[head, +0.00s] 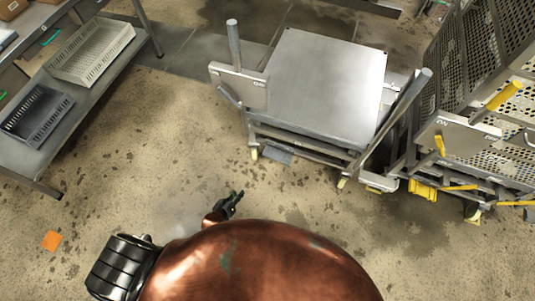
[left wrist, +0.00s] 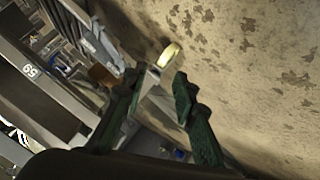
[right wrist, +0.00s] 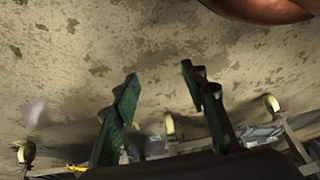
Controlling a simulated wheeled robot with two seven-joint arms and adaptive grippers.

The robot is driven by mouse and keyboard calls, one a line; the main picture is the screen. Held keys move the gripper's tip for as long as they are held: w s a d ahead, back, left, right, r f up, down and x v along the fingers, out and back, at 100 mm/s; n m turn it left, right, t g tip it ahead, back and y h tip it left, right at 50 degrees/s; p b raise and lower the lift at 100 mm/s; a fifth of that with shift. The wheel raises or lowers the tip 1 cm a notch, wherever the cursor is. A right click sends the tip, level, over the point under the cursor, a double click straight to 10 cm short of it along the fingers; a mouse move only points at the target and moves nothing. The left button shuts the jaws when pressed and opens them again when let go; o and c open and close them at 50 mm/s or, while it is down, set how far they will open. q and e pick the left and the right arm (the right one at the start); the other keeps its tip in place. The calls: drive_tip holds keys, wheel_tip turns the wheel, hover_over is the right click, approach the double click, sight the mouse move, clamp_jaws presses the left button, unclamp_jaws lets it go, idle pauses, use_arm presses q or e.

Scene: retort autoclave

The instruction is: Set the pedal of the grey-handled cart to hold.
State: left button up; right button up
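The cart with grey handles (head: 325,85) stands in the middle of the head view, with a flat steel top. Its grey pedal (head: 278,156) sticks out low at its near side, beside the left caster. A grey plate that looks like this pedal (right wrist: 262,132) shows in the right wrist view. My left gripper (head: 235,200) is low in front of the cart, apart from the pedal. In the left wrist view its fingers (left wrist: 158,105) are open and empty, with a caster beyond. My right gripper (right wrist: 160,85) is open and empty above the floor, and hidden in the head view.
A cart with yellow handles (head: 480,130) and a yellow pedal (head: 423,190) stands close on the right. A steel table (head: 110,80) with a pale tray and a dark tray stands at left. An orange square (head: 52,241) lies on the floor. The floor before the grey-handled cart is clear.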

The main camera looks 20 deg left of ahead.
use_arm(q)
drive_tip(key=w+d+f+n+t+b, duration=0.2)
drive_tip(key=w+f+b, duration=0.1)
drive_tip(key=w+b, duration=0.45)
drive_tip(key=w+d+f+n+t+b, duration=0.1)
drive_tip(key=w+f+n+t+b, duration=0.15)
drive_tip(key=w+b, duration=0.45)
drive_tip(key=n+t+b, duration=0.3)
drive_tip(key=n+b, duration=0.2)
drive_tip(key=b, duration=0.5)
approach(265, 152)
drive_tip(key=w+f, duration=0.1)
drive_tip(key=w, duration=0.2)
drive_tip(key=shift+y, duration=0.3)
drive_tip(key=w, duration=0.2)
drive_tip(key=w+b, duration=0.1)
drive_tip(key=w, duration=0.3)
drive_tip(key=shift+w+d+b, duration=0.15)
drive_tip(key=shift+d+b, duration=0.2)
drive_tip(key=shift+b, duration=0.05)
drive_tip(key=shift+w+r, duration=0.15)
drive_tip(key=shift+w, duration=0.4)
use_arm(e)
drive_tip(key=w+a+f+t+y, duration=0.1)
drive_tip(key=w+a+f+t, duration=0.2)
drive_tip(key=w+a+f, duration=0.2)
drive_tip(key=shift+w+a+f+t+y, duration=0.15)
drive_tip(key=shift+w+f+t+y, duration=0.2)
drive_tip(key=shift+w+f, duration=0.8)
drive_tip(key=shift+w+r, duration=0.1)
